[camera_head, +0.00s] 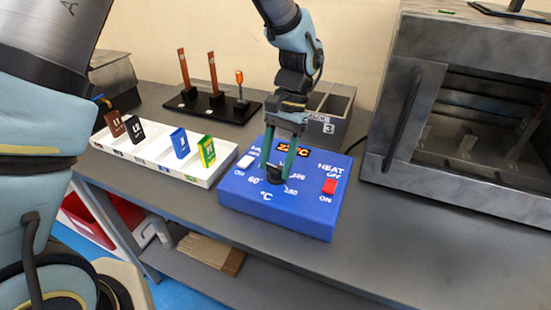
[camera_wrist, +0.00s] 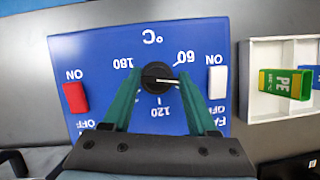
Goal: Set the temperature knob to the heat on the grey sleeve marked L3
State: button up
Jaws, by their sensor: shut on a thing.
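The temperature knob (camera_head: 274,176) is a black dial on the blue control box (camera_head: 270,210); it also shows in the wrist view (camera_wrist: 157,77). Its white pointer line points between 60 and 120, nearer 60. My gripper (camera_head: 277,172) reaches down onto the box, its two green fingers (camera_wrist: 158,78) closed on the knob's sides. A grey sleeve marked L3 cannot be made out; the white tray (camera_head: 190,174) holds brown, black, blue and green sleeves, with a gap between black and blue.
The box has a white switch (camera_head: 245,161), a red HEAT switch (camera_head: 330,186) and an orange display (camera_head: 292,149). A grey oven (camera_head: 400,120) stands at right, with unclear pieces inside. A black stand (camera_head: 240,113) holds upright bars behind. Bare table lies front right.

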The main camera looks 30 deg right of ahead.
jog(key=shift+d+m+t, duration=0.1)
jog(key=shift+m+t, duration=0.6)
jog(key=shift+m, duration=1)
jog(key=o, duration=1.4)
jog(key=b+v, duration=0.2)
jog(key=v, duration=0.9)
jog(key=shift+s+d+f, duration=0.1)
jog(key=shift+s, duration=0.05)
